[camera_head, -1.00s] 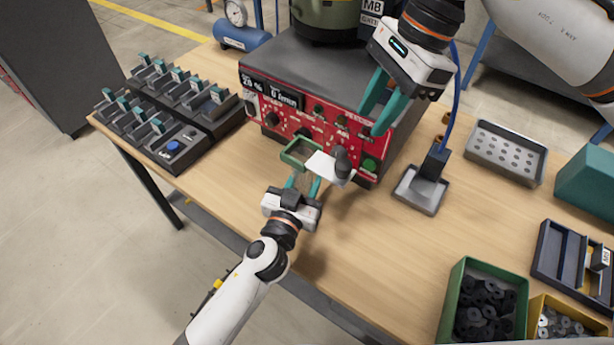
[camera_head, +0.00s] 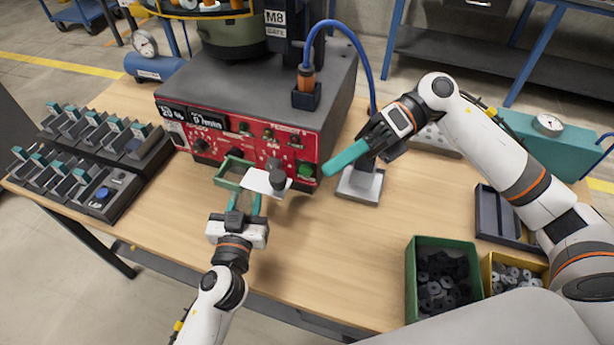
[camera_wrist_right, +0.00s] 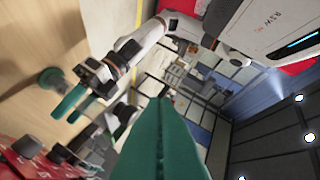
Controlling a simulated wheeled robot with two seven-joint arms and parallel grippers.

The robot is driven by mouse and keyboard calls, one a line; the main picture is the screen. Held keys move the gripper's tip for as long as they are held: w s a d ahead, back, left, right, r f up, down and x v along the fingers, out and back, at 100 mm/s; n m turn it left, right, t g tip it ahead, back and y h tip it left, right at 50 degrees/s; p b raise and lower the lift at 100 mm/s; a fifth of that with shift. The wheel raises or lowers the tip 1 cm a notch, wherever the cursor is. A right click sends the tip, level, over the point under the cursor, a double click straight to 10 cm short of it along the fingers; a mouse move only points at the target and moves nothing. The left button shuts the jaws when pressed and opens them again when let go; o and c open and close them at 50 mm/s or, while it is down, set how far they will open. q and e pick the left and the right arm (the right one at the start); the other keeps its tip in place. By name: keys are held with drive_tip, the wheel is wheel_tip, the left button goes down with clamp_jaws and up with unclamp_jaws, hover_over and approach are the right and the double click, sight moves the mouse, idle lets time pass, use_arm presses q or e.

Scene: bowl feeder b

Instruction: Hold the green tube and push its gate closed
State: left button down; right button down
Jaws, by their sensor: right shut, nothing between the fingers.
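A small green open-topped frame (camera_head: 230,174), which may be the green tube's top, is at the front of the red machine. A white plate (camera_head: 262,182) with a dark knob (camera_head: 278,174) is at its right side; I cannot tell whether this is the gate. My left gripper (camera_head: 244,194) is just in front of them, its teal fingers apart with nothing clearly seen between. In the right wrist view its spread fingers (camera_wrist_right: 77,108) show at left. My right gripper (camera_head: 326,170) is shut and empty, right of the knob and pointing left. Its closed fingers fill the right wrist view's lower middle (camera_wrist_right: 160,130).
The red-fronted machine (camera_head: 270,148) stands behind. A metal tray with a dark post (camera_head: 358,188) is under my right gripper. Gauge racks (camera_head: 90,150) stand at left. A green bin (camera_head: 412,285) and yellow bin (camera_head: 492,280) are at front right. The front middle table is clear.

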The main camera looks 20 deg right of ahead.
drive_tip(key=s+d+f+m+t+y, duration=0.2)
drive_tip(key=d+f+m+t+y, duration=0.15)
drive_tip(key=d+m, duration=0.5)
approach(283, 172)
drive_tip(key=s+a, duration=0.4)
drive_tip(key=s, duration=0.2)
drive_tip(key=shift+m+t+h, duration=0.25)
drive_tip(key=shift+m+t, duration=0.1)
drive_tip(key=shift+m, duration=0.2)
drive_tip(key=w+a, duration=0.1)
drive_tip(key=w, duration=0.1)
drive_tip(key=w+a, duration=0.1)
drive_tip(key=shift+w+a+f, duration=0.2)
drive_tip(key=shift+a+f, duration=0.1)
drive_tip(key=shift+a, duration=0.05)
drive_tip(key=w+a, duration=0.1)
drive_tip(key=a, duration=0.1)
drive_tip(key=w+a, duration=0.2)
use_arm(q)
drive_tip(key=shift+s+d, duration=0.1)
drive_tip(key=shift+d, duration=0.05)
use_arm(e)
drive_tip(key=shift+s, duration=0.1)
drive_tip(key=shift+d, duration=0.1)
